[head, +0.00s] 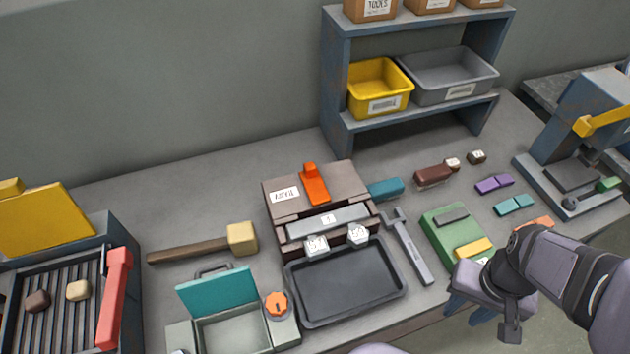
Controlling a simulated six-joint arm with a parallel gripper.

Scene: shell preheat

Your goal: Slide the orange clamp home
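The orange clamp (315,186) is an upright-tabbed slider on top of a brown box-like fixture (345,177) at the centre of the bench. It lies toward the back of the fixture top, right of a white label. A grey bar (328,221) with a small label lies across the fixture's front, and the clamp's front end is just behind it. My gripper (468,310) is at the lower right, over the bench's front edge, well away from the clamp. Its two blue fingers look apart, with nothing seen between them.
A dark tray (345,288) and two white blocks are in front of the fixture. A mallet (200,246) lies left; a shelf (335,100) stands behind.

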